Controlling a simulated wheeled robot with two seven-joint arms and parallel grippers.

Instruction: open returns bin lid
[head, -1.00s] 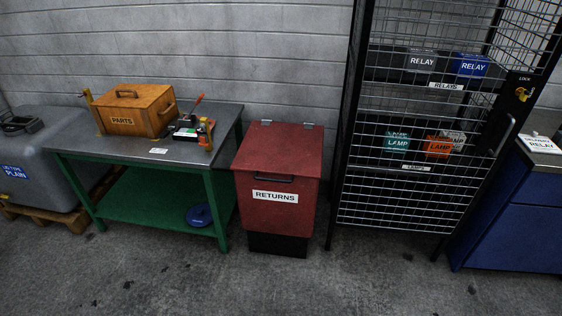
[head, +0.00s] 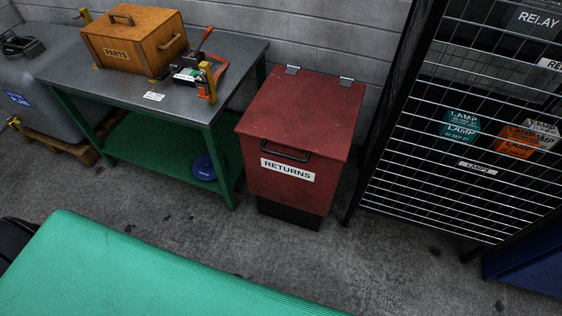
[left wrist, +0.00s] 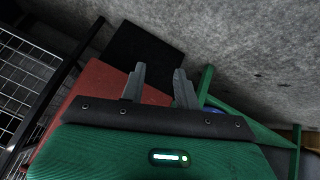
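The red returns bin (head: 300,120) stands on the floor against the wall in the head view, with a white RETURNS label on its front. Its lid (head: 305,105) lies shut, with two hinges at the back edge. A dark handle (head: 284,152) is at the front edge above the label. My left gripper (left wrist: 158,74) is open and empty in the left wrist view, its two grey fingers apart. The red bin (left wrist: 100,88) shows behind the fingers there, partly hidden by my gripper's body. My right gripper is not in view.
A green-legged workbench (head: 150,100) with a wooden PARTS box (head: 133,38) and tools stands left of the bin. A black wire cage (head: 440,110) with boxes stands right. Bare floor (head: 190,215) lies in front of the bin. My green arm part covers the bottom left.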

